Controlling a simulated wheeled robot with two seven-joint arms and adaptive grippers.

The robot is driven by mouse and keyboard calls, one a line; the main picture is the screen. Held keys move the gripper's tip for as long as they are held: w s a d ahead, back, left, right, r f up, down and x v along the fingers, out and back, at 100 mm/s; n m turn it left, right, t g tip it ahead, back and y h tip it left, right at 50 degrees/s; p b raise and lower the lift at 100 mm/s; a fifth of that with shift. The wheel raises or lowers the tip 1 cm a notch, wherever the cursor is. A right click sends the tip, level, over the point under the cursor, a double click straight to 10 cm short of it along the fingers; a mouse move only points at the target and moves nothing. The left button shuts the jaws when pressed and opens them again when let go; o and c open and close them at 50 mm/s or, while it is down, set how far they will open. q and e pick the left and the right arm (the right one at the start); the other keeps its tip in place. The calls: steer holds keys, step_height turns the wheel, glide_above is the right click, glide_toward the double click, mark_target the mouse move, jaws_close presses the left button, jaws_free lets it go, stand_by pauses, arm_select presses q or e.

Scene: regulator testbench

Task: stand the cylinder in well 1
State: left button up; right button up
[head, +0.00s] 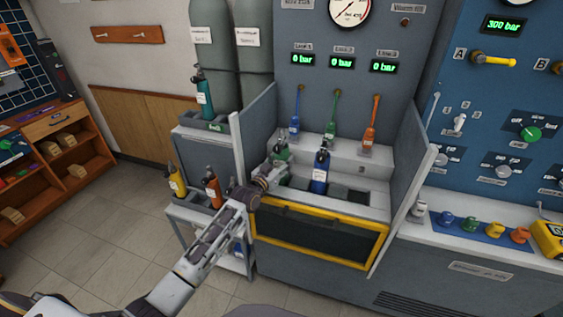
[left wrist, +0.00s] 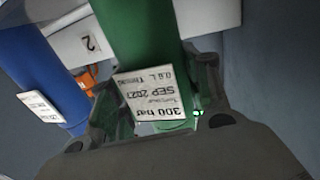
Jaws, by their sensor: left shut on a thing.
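My left gripper (head: 268,174) is at the left end of the bench's well row, shut on a green cylinder (head: 281,153). In the left wrist view the green cylinder (left wrist: 143,35) lies between the two fingers, with a white label reading 300 bar and SEP 2027 facing the camera. A blue cylinder (head: 320,172) stands upright to the right of the held one, and it also shows in the left wrist view (left wrist: 38,70) beside a "2" tag (left wrist: 90,44). The base of the green cylinder and well 1 are hidden by the gripper, so I cannot tell whether it is seated.
A dark empty well (head: 358,196) is right of the blue cylinder. Grey side panels (head: 255,135) and (head: 408,180) flank the wells; a yellow-framed front guard (head: 318,240) is below. Blue, green and orange hoses hang behind. A cart (head: 190,212) at left holds yellow and orange cylinders.

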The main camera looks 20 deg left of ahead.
mark_target(278, 166)
stand_by(0.6)
arm_select(q)
steer(key=o, duration=1.3)
steer(key=shift+s+f, duration=0.1)
steer(key=shift+f, duration=0.3)
steer(key=shift+s+r, duration=0.1)
steer(key=shift+s, duration=0.05)
steer(key=shift+s, duration=0.15)
steer(key=shift+v, duration=5.65)
